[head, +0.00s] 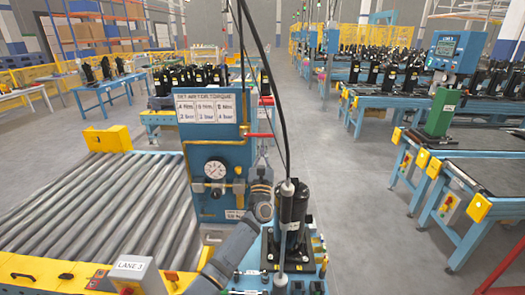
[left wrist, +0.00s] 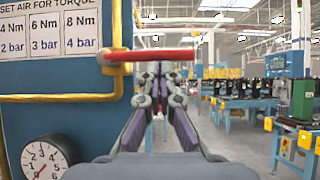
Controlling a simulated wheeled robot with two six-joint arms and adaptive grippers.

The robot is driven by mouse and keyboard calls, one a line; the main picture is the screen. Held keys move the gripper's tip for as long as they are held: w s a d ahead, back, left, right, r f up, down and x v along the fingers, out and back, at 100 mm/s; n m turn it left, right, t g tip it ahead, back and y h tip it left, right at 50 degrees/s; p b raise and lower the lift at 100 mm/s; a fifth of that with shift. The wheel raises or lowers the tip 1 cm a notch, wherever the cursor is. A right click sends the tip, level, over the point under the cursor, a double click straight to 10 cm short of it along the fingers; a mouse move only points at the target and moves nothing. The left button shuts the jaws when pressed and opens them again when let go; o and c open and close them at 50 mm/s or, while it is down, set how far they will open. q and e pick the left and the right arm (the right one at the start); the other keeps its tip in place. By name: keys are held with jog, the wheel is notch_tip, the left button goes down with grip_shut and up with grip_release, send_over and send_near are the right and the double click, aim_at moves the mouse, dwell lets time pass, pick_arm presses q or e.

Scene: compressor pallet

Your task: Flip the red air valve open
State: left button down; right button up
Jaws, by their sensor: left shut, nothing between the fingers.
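The red air valve handle (head: 259,135) sticks out to the right from the blue panel (head: 201,137). In the left wrist view the red handle (left wrist: 150,55) lies level across the top of a yellow pipe (left wrist: 60,98). My left gripper (head: 262,148) is shut and empty, with its fingers pointing up at the handle. In the left wrist view the left gripper's fingertips (left wrist: 158,70) are just below the handle's middle. I cannot tell whether they touch it. A pressure gauge (head: 215,169) sits lower on the panel. My right gripper is not in view.
A black compressor (head: 292,215) stands on a blue stand just right of my left arm, with a hanging tool (head: 288,190) and cable before it. A roller conveyor (head: 100,205) fills the left. Open grey floor (head: 370,230) lies to the right.

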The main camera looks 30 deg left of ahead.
pick_arm(q)
jog(key=shift+w+f, duration=0.1)
dwell(0.3)
jog(key=shift+r+n+g+y+b, duration=0.3)
jog(key=shift+n+y+b, duration=0.15)
jog(key=shift+n, duration=0.25)
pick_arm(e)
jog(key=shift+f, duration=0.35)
